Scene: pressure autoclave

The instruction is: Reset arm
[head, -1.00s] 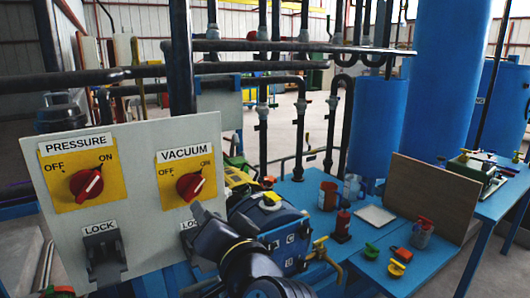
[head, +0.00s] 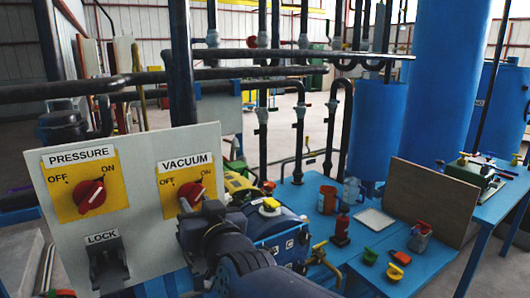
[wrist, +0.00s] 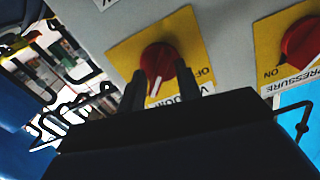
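A pale control panel (head: 135,190) stands at the left in the head view, with a red PRESSURE knob (head: 90,196) and a red VACUUM knob (head: 191,194) on yellow plates. The PRESSURE pointer is turned toward ON. The VACUUM knob (wrist: 160,58) is near the top middle of the wrist view, which is upside down; its pointer also lies on the ON side. My gripper (head: 195,208) is just in front of the VACUUM knob, covering its lower part. In the wrist view my gripper's fingers (wrist: 161,78) stand apart with the knob showing between them. Contact cannot be told.
A black LOCK latch (head: 106,258) is below the PRESSURE knob; the other latch is hidden by my arm. A blue table (head: 325,240) at the right holds cups, valves and a brown board (head: 425,200). Dark pipes (head: 330,135) cross behind the panel.

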